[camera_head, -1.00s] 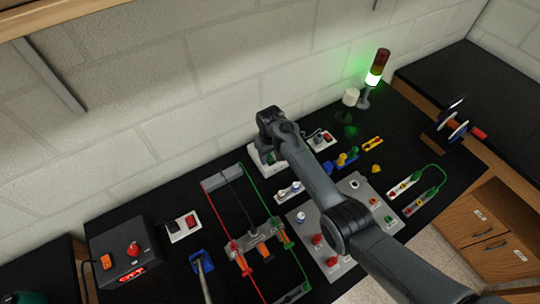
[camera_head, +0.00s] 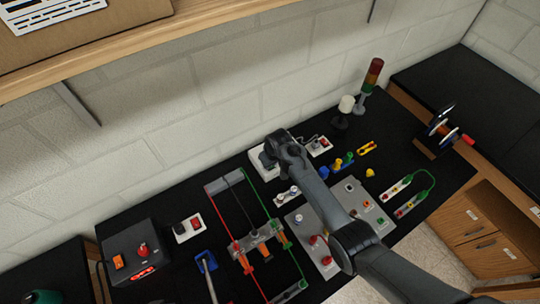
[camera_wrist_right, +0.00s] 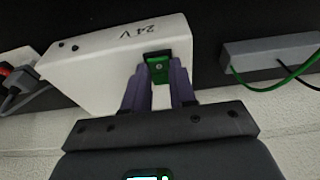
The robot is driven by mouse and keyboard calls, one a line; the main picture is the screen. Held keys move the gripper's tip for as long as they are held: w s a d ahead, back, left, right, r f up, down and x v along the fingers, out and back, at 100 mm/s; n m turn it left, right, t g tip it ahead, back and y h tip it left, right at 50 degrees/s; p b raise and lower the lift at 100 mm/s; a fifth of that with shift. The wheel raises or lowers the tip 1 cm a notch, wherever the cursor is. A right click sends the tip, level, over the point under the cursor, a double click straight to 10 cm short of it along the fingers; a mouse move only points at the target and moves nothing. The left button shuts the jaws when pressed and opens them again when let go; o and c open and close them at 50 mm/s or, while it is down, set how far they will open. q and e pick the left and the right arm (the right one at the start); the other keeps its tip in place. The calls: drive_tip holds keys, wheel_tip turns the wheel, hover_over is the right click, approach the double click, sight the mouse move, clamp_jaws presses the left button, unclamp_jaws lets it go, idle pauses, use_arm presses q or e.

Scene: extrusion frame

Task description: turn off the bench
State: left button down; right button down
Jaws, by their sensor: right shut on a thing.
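A white box marked "24 V" (camera_wrist_right: 105,65) fills the middle of the right wrist view, with a green switch part (camera_wrist_right: 159,70) in a dark recess on its edge. My right gripper (camera_wrist_right: 161,84) is shut on this green part, one purple finger on each side. In the head view the white box (camera_head: 259,163) stands near the wall, partly hidden by my right arm. The signal tower (camera_head: 370,84) at the back right is unlit. The black power unit (camera_head: 127,252) at the left shows red lit digits. My left gripper is not in view.
A grey panel with knobs and buttons (camera_head: 336,205) lies below my right arm. A red and green wired frame (camera_head: 228,190) lies left of it. Small sockets with a red switch (camera_head: 318,147) sit beside the white box. A wooden shelf (camera_head: 100,52) overhangs the upper left.

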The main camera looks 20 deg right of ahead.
drive_tip(key=shift+s+t, duration=0.15)
drive_tip(key=shift+t, duration=0.15)
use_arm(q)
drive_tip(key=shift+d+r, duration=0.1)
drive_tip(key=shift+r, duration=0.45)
use_arm(e)
drive_tip(key=shift+f, duration=0.1)
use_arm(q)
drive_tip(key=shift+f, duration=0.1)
use_arm(e)
drive_tip(key=c, duration=0.9)
unclamp_jaws()
drive_tip(key=shift+r, duration=0.45)
use_arm(q)
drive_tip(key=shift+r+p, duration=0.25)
drive_tip(key=shift+p, duration=0.15)
use_arm(e)
drive_tip(key=v, duration=1)
drive_tip(key=shift+d, duration=0.15)
